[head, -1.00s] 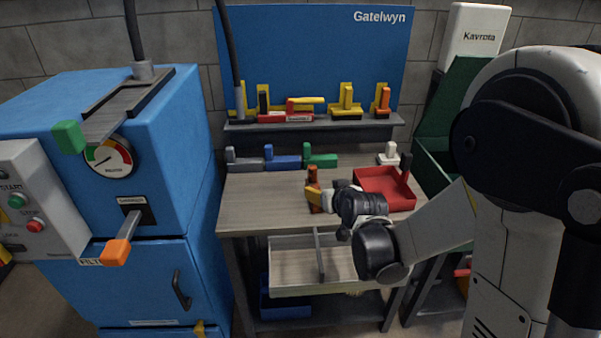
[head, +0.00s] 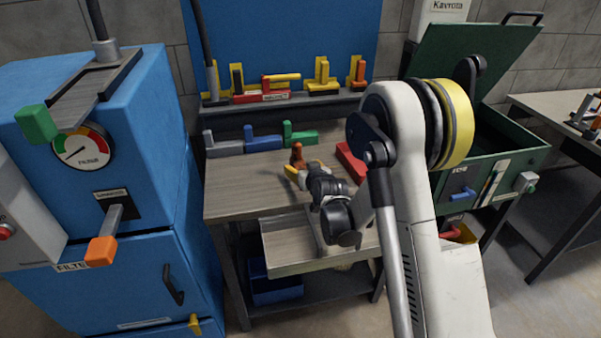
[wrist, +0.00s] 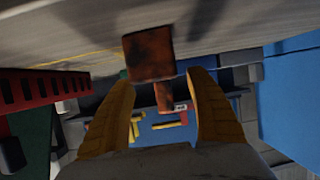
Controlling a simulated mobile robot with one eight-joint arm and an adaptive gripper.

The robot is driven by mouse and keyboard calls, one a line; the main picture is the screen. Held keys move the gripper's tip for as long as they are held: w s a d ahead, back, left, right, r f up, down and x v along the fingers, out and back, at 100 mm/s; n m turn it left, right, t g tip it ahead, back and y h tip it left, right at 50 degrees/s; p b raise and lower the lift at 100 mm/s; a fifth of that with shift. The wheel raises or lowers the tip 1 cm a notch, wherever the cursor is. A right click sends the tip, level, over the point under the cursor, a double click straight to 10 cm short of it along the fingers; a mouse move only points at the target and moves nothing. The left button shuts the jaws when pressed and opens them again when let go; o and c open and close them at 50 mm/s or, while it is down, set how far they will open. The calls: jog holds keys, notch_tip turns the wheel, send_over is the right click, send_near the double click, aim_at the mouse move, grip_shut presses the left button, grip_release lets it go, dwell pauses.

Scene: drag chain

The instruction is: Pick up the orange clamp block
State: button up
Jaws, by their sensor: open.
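The orange clamp block (head: 297,155) stands on the wooden table, partly hidden behind my gripper in the head view. In the wrist view the orange block (wrist: 150,54) shows ahead of the fingers, with a narrower orange part extending down between the tips. My gripper (wrist: 163,82) is open, its two yellow fingers spread on either side of that narrower part. I see no finger closed on it; exact depth and contact are hard to judge. In the head view my gripper (head: 301,174) is low over the table, right at the block.
A red tray (head: 350,163) lies right of the block, partly behind my arm; its slotted wall (wrist: 40,90) shows in the wrist view. Grey, blue and green clamps (head: 300,137) line the table's back. An open drawer (head: 285,260) juts out in front. A blue filter cabinet (head: 150,200) stands left.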

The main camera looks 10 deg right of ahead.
aim_at(301, 165)
jog(key=x, duration=0.3)
jog(key=shift+s+b, duration=0.1)
jog(key=shift+b, duration=0.25)
grip_shut()
jog(key=shift+r, duration=0.1)
